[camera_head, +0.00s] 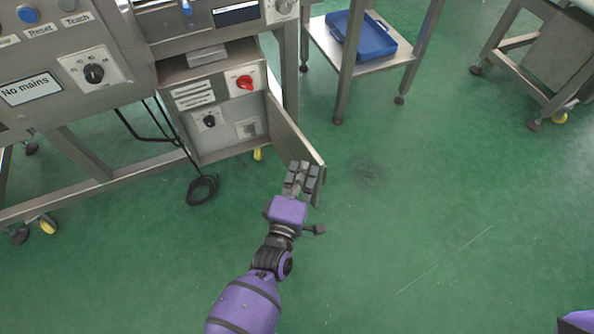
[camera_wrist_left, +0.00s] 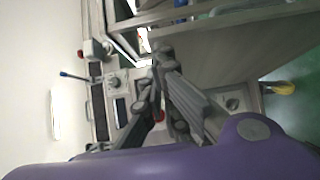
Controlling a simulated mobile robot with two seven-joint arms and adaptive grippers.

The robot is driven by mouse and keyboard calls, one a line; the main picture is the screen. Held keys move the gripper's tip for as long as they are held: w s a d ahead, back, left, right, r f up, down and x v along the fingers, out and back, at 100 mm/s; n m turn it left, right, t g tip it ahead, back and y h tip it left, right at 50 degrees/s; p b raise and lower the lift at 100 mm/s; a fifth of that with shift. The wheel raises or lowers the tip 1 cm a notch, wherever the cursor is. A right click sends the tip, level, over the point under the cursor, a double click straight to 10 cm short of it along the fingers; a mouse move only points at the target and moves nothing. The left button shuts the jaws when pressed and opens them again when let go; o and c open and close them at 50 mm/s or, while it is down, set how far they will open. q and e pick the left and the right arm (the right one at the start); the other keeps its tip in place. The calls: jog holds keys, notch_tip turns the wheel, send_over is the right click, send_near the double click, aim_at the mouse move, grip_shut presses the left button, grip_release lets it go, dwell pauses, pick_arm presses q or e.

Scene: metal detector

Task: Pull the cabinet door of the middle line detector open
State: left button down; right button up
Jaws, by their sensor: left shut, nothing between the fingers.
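The cabinet (camera_head: 222,148) of the middle line detector has a red rotary switch (camera_head: 245,82) and a black knob (camera_head: 209,120) on its front. Its metal cabinet door (camera_head: 291,128) stands swung out from the cabinet's right edge, well open. My left gripper (camera_head: 304,168) is at the door's free end, close against it; I cannot tell whether they touch. Its fingers are shut and empty. In the left wrist view the shut fingers (camera_wrist_left: 163,60) lie in front of a broad grey panel (camera_wrist_left: 245,50), which looks like the door. My right gripper is out of view.
A steel table with a blue tray (camera_head: 362,38) stands behind the door. Another steel frame on castors (camera_head: 552,60) stands at the upper right. The green floor (camera_head: 430,220) to the right is clear.

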aim_at(324, 165)
pick_arm(q)
jog(key=d, duration=0.1)
jog(key=w+d, duration=0.1)
jog(key=d, duration=0.2)
jog(key=shift+w+d+b, duration=0.1)
jog(key=shift+w+b, duration=0.15)
jog(key=shift+b, duration=0.1)
jog(key=shift+w+d, duration=0.45)
jog(key=shift+d, duration=0.4)
jog(key=shift+r, duration=0.15)
notch_tip(324, 165, up, 10)
